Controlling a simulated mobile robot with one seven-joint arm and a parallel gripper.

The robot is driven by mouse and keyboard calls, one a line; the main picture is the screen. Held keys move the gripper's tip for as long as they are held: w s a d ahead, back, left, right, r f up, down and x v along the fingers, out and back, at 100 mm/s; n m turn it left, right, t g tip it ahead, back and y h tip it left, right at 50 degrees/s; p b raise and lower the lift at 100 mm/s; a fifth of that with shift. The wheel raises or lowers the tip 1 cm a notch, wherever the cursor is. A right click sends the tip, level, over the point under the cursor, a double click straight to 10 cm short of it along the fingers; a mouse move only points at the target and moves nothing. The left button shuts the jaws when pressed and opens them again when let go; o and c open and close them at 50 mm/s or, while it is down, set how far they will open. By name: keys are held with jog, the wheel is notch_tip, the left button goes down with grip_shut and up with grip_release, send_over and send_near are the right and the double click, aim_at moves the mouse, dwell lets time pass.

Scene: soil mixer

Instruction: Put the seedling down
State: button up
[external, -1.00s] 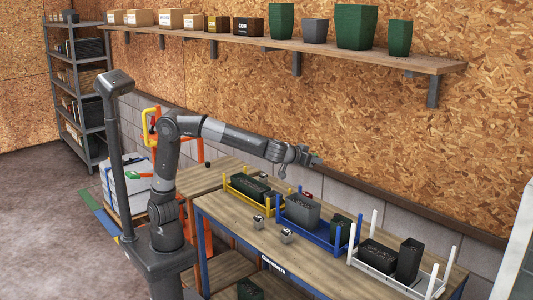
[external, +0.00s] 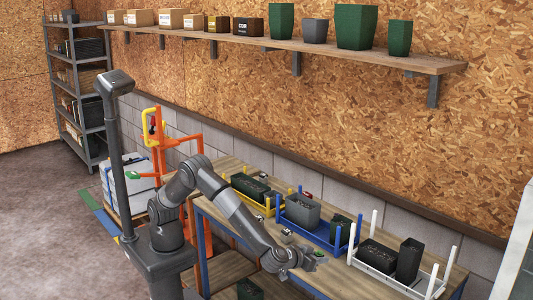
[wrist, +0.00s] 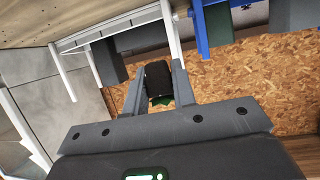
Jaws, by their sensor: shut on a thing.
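My gripper (external: 303,259) is low over the front part of the workbench (external: 240,232), in front of the blue tray. In the wrist view my gripper (wrist: 158,72) is shut on the seedling (wrist: 158,84), a dark soil plug with a bit of green leaf at its near end. I cannot tell whether the plug touches the bench.
A blue tray (external: 318,238) with grey and green pots, a white tray (external: 392,277) with dark pots and a yellow tray (external: 250,202) stand along the bench. Small metal items (external: 287,233) lie near the blue tray. The white tray's posts (wrist: 172,32) stand close to the gripper.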

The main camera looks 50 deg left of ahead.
send_over(337, 272)
notch_tip(337, 272, down, 7)
jog(key=shift+s, duration=0.1)
jog(key=shift+f, duration=1.75)
jog(key=shift+f, duration=0.15)
jog(key=shift+f, duration=0.15)
jog(key=o, duration=1)
jog(key=shift+c, duration=0.2)
